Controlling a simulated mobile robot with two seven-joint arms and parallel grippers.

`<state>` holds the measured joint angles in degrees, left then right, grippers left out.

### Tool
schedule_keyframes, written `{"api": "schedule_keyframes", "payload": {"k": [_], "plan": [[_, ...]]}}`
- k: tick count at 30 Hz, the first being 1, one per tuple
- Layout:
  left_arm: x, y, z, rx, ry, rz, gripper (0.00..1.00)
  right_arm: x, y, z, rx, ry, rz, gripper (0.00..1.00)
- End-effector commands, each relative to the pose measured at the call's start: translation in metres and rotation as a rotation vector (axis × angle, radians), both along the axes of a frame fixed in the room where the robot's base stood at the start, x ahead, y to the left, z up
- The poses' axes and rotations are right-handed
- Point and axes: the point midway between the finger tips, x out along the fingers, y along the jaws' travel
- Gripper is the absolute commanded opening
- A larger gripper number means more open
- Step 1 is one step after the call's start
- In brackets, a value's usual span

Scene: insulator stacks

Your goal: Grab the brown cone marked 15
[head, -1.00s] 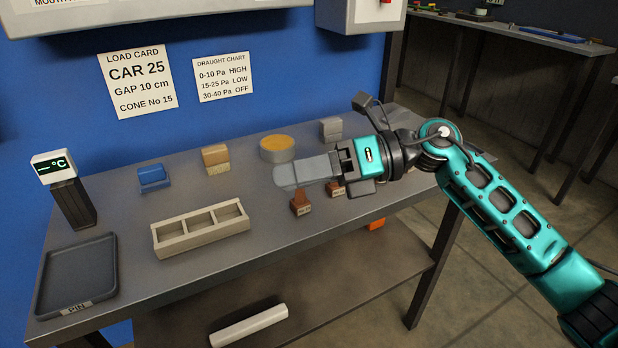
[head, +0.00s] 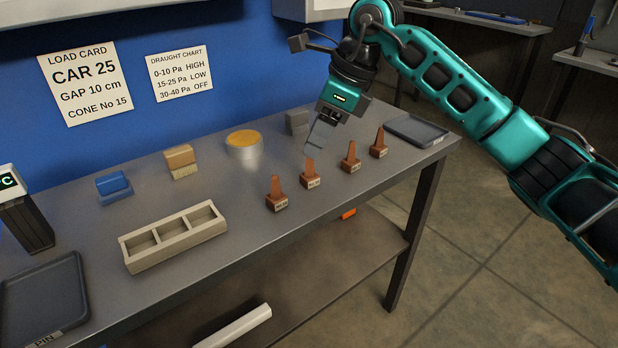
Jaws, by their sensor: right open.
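Several brown cones on square bases stand upright in a slanting row along the front right of the table. They are the nearest-left cone (head: 276,193), a second cone (head: 311,175), a third cone (head: 350,157) and the far-right cone (head: 378,142). The labels on their bases are too small to read, so I cannot tell which is marked 15. My right gripper (head: 313,149) is open and points down, its fingers just above or behind the second cone's tip. I cannot tell whether they touch it. My left gripper is not in view.
On the table (head: 240,240) are a three-compartment tray (head: 175,237), a blue block (head: 113,187), a tan brush-like block (head: 181,161), a round tin (head: 244,146), a grey block (head: 297,122) and dark trays at left (head: 45,300) and right (head: 417,130). A load card (head: 86,82) reads "CONE No 15".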

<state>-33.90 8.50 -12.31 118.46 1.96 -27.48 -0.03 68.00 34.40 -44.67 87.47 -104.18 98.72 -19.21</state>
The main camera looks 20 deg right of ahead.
Motion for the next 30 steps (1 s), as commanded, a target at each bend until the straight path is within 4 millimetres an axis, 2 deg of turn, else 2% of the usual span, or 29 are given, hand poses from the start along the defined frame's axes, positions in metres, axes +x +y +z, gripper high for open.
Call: {"api": "schedule_keyframes", "payload": {"k": [8,15,23,30], "plan": [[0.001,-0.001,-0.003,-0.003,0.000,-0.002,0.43,0.004,0.004,-0.020,0.001,0.003,0.000,0.54],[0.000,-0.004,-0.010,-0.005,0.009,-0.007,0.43,0.012,0.010,-0.054,0.003,0.003,0.001,0.54],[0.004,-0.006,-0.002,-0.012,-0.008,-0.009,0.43,0.013,0.012,-0.058,0.002,-0.001,0.000,0.54],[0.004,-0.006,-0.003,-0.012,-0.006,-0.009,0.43,0.013,0.012,-0.058,0.001,0.000,-0.001,0.33]]}}
